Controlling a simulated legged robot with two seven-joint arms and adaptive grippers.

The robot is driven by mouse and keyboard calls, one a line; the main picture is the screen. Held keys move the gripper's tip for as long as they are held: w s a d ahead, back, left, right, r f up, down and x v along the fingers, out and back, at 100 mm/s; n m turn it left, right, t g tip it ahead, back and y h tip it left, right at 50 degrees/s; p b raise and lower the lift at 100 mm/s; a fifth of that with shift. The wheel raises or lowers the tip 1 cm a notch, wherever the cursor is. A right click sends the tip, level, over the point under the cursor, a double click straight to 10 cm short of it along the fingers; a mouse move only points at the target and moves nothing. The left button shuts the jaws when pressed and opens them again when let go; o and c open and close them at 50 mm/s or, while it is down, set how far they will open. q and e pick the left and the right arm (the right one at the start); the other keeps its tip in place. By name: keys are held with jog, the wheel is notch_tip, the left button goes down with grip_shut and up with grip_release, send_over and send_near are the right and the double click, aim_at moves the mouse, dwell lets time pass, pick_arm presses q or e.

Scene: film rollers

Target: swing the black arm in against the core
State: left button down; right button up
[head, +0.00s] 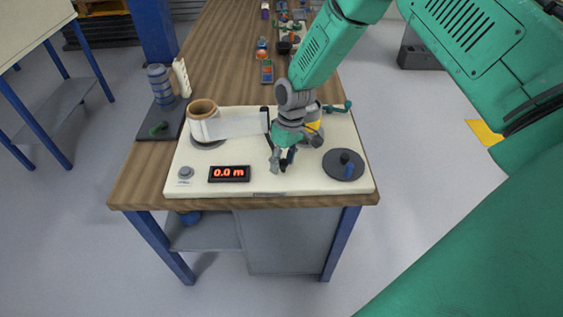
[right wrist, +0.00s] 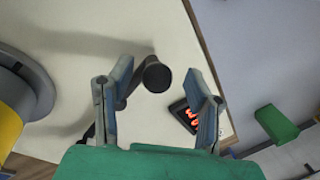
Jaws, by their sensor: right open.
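The black arm (head: 265,119) stands on the cream board (head: 225,190), at the right end of the white film strip (head: 243,124). In the right wrist view a black post with a round cap (right wrist: 156,76), seemingly part of the black arm, appears between my fingers; I see no contact. A yellow core (head: 315,127) is partly hidden behind my right gripper (head: 283,160); its yellow side and grey flange also show at the left of the right wrist view (right wrist: 8,125). The right gripper (right wrist: 160,75) is open, pointing down over the board. My left gripper is not in view.
A film roll (head: 204,112) stands at the board's left. A display (head: 229,173) reads 0.0 m, beside a grey button (head: 186,173). A dark tray (head: 153,125) with grey rollers (head: 160,84) lies left of the board.

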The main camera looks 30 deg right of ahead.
jog(key=shift+f, duration=0.25)
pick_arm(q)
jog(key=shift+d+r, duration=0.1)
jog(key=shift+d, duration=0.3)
pick_arm(e)
jog(key=shift+d+f, duration=0.15)
jog(key=shift+d, duration=0.2)
jog(key=shift+a, duration=0.1)
grip_shut()
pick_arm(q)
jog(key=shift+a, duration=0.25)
pick_arm(e)
jog(key=shift+a, duration=0.15)
